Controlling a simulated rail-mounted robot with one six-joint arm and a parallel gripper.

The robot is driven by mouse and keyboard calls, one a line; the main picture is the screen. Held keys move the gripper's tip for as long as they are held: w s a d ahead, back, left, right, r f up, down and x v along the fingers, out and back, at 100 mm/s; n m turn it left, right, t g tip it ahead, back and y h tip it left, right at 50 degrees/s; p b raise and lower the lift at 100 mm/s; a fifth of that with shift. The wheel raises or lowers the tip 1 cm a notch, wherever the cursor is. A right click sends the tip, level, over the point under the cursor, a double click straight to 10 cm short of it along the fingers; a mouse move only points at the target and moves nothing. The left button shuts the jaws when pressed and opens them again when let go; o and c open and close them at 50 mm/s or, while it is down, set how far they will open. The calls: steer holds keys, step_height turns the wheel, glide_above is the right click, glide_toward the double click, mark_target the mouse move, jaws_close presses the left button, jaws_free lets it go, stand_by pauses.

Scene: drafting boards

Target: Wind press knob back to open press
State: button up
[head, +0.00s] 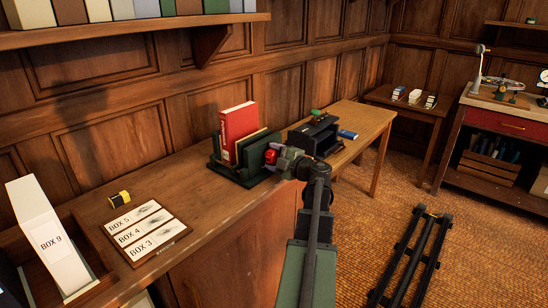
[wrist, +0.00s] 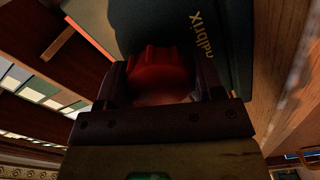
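The press (head: 245,170) is dark green and stands on the long wooden counter. A red book (head: 238,133) stands upright in it, with a thinner pale piece beside it. The red press knob (head: 271,158) is on the press's right side. My gripper (head: 279,158) is at the knob. In the wrist view the ribbed red knob (wrist: 158,72) sits between the two fingers of my gripper (wrist: 160,88), which look closed against its sides. A dark green press plate with lettering (wrist: 190,25) is just beyond the knob. The knob's lower part is hidden by the gripper.
A black rack (head: 315,137) and a blue item (head: 348,134) are on the wooden table to the right. A card board labelled BOX 3 to BOX 5 (head: 141,230), a yellow-black item (head: 119,199) and a white BOX 9 file (head: 48,238) are at left. A shelf (head: 150,30) hangs above.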

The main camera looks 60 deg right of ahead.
steer(key=o, duration=0.4)
steer(key=shift+o, duration=0.2)
steer(key=s, duration=0.9)
steer(key=shift+a, duration=0.35)
